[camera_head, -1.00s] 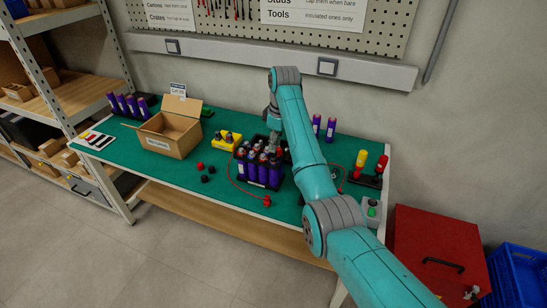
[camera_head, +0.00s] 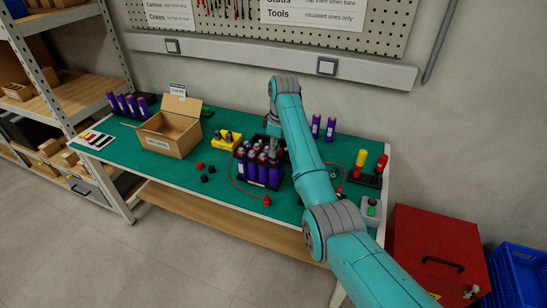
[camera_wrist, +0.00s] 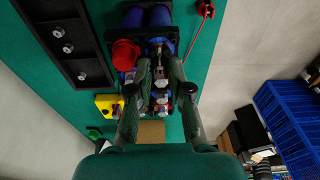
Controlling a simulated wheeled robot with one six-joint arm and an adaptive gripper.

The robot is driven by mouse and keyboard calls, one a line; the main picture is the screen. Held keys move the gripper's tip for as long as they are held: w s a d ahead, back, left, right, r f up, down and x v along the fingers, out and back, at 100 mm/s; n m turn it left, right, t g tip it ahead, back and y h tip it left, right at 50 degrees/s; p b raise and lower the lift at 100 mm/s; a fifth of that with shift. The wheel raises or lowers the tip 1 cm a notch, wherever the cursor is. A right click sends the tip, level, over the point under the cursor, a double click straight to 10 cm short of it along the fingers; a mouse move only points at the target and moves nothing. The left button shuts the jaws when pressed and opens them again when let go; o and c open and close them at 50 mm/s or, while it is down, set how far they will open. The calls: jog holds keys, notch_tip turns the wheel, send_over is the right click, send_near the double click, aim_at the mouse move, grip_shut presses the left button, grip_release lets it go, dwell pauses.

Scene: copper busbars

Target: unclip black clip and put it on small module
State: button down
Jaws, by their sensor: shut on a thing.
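My gripper (camera_wrist: 159,72) is low over the cell block in the wrist view, its two fingers close together. It is shut on a small dark part at the cell tops, which appears to be the black clip; the fingers hide most of it. A red cap (camera_wrist: 125,53) sits just left of the fingertips. A module of several purple cells (camera_head: 258,172) stands in front of the arm. Another row of purple cells (camera_head: 127,105) stands at the back left. I cannot tell which one is the small module.
A red cable (camera_head: 240,187) loops beside the front cells. A black bar with metal studs (camera_wrist: 63,40) lies left of the gripper. A cardboard box (camera_head: 170,135), a yellow holder (camera_head: 227,140) and loose caps (camera_head: 204,178) stand left.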

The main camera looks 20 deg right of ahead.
jog(key=shift+r, duration=0.15)
jog(key=shift+r, duration=1.9)
